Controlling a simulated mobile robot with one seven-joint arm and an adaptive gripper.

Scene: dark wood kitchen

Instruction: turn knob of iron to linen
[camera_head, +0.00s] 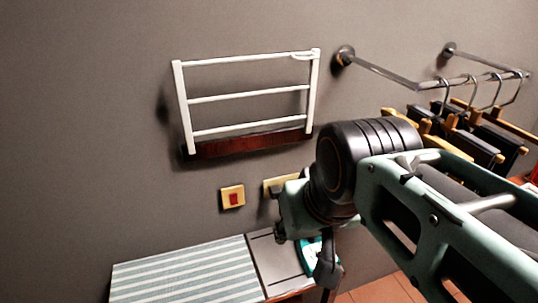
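A teal and white object (304,252), which looks like the iron, is at the right end of the ironing board (185,275). Most of it is hidden behind my gripper, and its knob cannot be seen. My gripper (328,278) points down in front of the iron's right side. Its dark fingers overlap the iron in the picture. I cannot tell whether they touch it, or whether they are open or shut.
The iron rest (272,262) is a grey plate beside the striped cover. A white wall rack (248,95) and a yellow socket with a red switch (233,197) are on the wall. A rail with hangers (470,80) is at upper right, behind my arm.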

